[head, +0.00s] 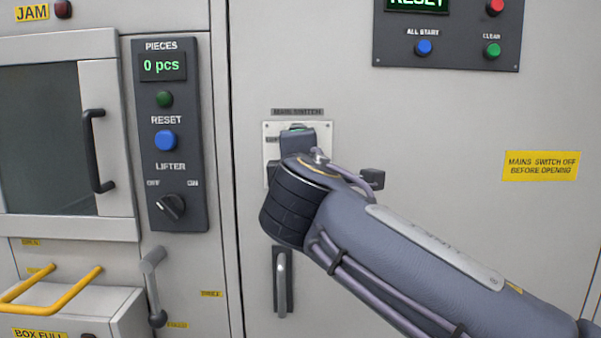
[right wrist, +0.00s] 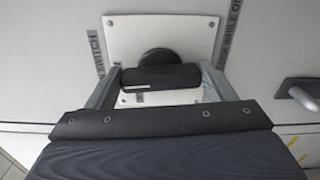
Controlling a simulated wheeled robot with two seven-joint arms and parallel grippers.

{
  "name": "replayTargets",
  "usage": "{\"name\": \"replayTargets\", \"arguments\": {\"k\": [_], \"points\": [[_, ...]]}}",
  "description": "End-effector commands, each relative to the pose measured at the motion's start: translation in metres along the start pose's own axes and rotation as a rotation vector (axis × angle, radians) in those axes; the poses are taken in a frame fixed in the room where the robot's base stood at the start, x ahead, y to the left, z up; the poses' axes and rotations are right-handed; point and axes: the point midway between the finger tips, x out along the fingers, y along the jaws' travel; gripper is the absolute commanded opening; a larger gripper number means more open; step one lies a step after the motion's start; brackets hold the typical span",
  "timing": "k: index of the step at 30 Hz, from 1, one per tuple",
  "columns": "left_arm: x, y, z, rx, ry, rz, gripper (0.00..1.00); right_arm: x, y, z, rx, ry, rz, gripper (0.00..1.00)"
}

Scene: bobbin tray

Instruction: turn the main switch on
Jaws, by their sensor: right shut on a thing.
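The main switch's pale plate (head: 326,137) is on the cabinet door under a "MAIN SWITCH" label (head: 297,112). My right gripper (head: 297,140) is in front of it and hides most of the switch in the head view. In the right wrist view, the switch's black bar handle (right wrist: 160,77) spans the space between the two fingers, in front of a round dark hub (right wrist: 158,56) on the white plate (right wrist: 190,30). The gripper is shut on the handle's ends. The switch's on and off marks are hidden or too small to read. My left gripper is out of view.
A door handle (head: 282,282) is below the switch. The left panel (head: 185,215) has a lifter knob and buttons; another button panel (head: 450,55) is at upper right. A yellow warning sign (head: 541,166) is at right. Yellow rails (head: 55,290) stick out at lower left.

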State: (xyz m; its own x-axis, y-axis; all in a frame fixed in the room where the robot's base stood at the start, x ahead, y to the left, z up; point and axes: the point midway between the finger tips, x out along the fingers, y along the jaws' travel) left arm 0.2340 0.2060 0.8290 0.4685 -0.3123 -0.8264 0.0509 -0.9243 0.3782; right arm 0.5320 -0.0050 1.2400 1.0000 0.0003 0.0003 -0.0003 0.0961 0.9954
Motion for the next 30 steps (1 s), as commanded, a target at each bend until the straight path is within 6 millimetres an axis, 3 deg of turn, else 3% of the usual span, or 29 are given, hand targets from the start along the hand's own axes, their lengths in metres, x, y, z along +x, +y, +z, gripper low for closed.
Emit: {"name": "replayTargets", "arguments": {"k": [9,24,25,30], "points": [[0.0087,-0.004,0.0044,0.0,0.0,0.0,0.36,0.0003,-0.0022,-0.0005,0.099,-0.001,-0.002,0.54],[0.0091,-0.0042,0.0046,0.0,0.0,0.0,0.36,0.0003,-0.0017,-0.0005,0.113,-0.001,-0.003,0.54],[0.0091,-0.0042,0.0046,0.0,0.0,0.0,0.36,0.0002,-0.0016,-0.0005,0.113,-0.001,-0.003,0.8],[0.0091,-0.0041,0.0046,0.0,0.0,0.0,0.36,0.0002,-0.0013,-0.0004,0.112,-0.001,-0.002,0.98]]}}
